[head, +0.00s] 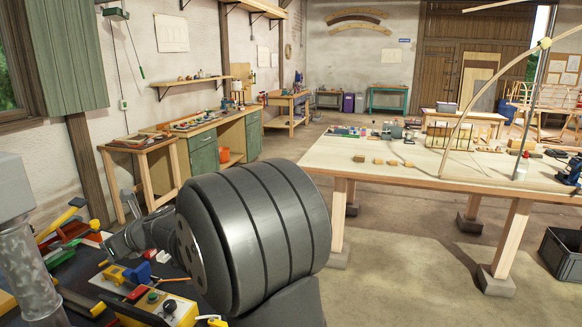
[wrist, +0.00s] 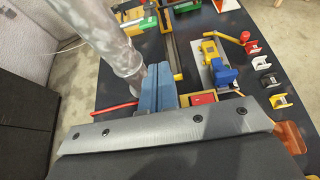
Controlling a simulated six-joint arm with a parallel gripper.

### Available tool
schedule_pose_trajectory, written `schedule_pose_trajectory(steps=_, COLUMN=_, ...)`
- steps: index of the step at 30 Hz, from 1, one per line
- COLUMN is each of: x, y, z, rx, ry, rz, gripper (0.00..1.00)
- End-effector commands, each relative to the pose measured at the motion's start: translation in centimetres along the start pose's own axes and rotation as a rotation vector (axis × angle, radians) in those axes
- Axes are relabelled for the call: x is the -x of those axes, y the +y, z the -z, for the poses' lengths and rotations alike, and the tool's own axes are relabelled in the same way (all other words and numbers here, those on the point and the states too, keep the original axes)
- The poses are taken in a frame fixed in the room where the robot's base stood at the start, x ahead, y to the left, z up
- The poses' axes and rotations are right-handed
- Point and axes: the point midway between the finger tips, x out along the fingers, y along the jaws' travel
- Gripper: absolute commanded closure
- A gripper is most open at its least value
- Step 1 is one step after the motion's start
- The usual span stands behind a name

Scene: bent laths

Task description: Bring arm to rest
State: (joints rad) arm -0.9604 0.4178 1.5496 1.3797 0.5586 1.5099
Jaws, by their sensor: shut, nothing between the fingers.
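My gripper (wrist: 157,70) shows in the wrist view as two blue-grey fingers side by side, shut with nothing between them. It is over a dark bench top (wrist: 110,92) with tools on it. A mottled grey tube (wrist: 122,45) passes close to the fingertips on the left; I cannot tell whether they touch. In the head view, my large dark grey arm link fills the lower middle, and I cannot make out the fingers there.
A yellow control box (head: 160,305) and coloured tools crowd the dark bench. In the wrist view, a blue-and-yellow tool (wrist: 218,62) lies right of the fingers. A wooden table (head: 350,160) with a bent lath (head: 468,105) stands right. Floor between is clear.

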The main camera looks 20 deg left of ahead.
Motion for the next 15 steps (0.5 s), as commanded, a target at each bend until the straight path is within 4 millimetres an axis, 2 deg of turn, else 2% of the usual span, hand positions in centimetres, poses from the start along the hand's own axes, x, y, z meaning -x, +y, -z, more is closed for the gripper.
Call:
schedule_pose_trajectory(steps=1, x=0.8, y=0.0, z=-0.2, rx=0.000, ry=-0.001, rz=0.001, gripper=1.00)
schedule_pose_trajectory(steps=3, x=-1.1, y=0.1, z=0.4, rx=-0.002, ry=0.003, rz=-0.003, gripper=1.00)
schedule_pose_trajectory(steps=15, x=-7.8, y=0.1, z=1.9, rx=-0.002, ry=0.002, rz=-0.002, gripper=1.00)
